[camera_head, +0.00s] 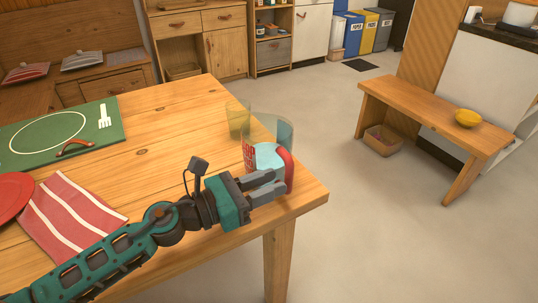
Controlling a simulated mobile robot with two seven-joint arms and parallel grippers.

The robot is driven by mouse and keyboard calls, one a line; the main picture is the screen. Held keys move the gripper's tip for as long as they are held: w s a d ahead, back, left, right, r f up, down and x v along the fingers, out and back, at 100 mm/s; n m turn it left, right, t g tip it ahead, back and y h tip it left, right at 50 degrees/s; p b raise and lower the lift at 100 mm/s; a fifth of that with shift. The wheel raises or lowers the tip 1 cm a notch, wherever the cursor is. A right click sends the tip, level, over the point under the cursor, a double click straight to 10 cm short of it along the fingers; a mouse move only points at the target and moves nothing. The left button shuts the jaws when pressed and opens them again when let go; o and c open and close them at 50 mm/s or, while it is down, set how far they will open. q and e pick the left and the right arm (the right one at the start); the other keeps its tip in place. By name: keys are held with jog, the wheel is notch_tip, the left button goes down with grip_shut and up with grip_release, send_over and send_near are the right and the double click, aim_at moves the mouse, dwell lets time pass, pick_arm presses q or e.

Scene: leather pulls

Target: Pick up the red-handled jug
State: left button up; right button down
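The red-handled jug (268,156) is clear bluish glass with red markings on its left side. It stands at the right corner of the wooden table (180,110). Its red handle (285,160) is on the right side, facing me. My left gripper (281,180) is at the handle, its two grey fingers pointing right and apart from each other. The fingers hide the lower handle and part of the jug's base. I cannot tell whether they grip the handle. My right gripper is not in view.
A yellowish glass (237,119) stands just behind the jug. A green board (62,131), a red striped cloth (70,209) and a red plate (13,192) lie at the left. A bench (430,112) holds a yellow bowl (468,118). The floor between is clear.

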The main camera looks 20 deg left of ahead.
aim_at(285, 176)
pick_arm(q)
jog(key=shift+f+p+x, duration=0.15)
jog(key=shift+p+x, duration=0.1)
jog(key=shift+x, duration=1.05)
jog(key=shift+f+p+x, duration=0.1)
jog(key=shift+p+x, duration=0.15)
jog(key=shift+x, duration=1.1)
jog(key=shift+w+a, duration=0.1)
jog(key=shift+a, duration=0.05)
jog(key=shift+c, duration=0.2)
grip_shut()
jog(key=shift+r, duration=0.15)
